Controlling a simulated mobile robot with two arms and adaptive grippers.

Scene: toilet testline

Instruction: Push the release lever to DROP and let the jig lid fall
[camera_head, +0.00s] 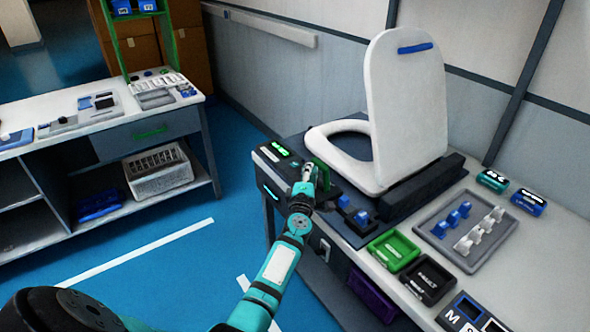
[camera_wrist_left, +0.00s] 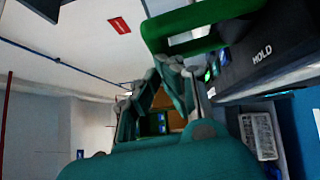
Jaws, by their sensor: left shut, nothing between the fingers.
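The white jig lid (camera_head: 405,115) stands upright, leaning back slightly, behind the white seat ring (camera_head: 345,150) on the dark jig. A blue strip is near its top edge. The green release lever (camera_head: 321,172) is at the jig's front left; its handle (camera_wrist_left: 205,22) crosses the top of the left wrist view, near the word HOLD on a dark panel. My left gripper (camera_head: 307,172) is shut and empty, right beside the lever; I cannot tell whether they touch. Its teal fingers (camera_wrist_left: 165,82) also show in the wrist view. My right gripper is out of view.
A green tray (camera_head: 394,250), a black tray (camera_head: 428,280) and a grey tray (camera_head: 424,227) of blue and white parts are on the bench right of the jig. A side bench (camera_head: 120,112) stands at the left. Blue floor between them is clear.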

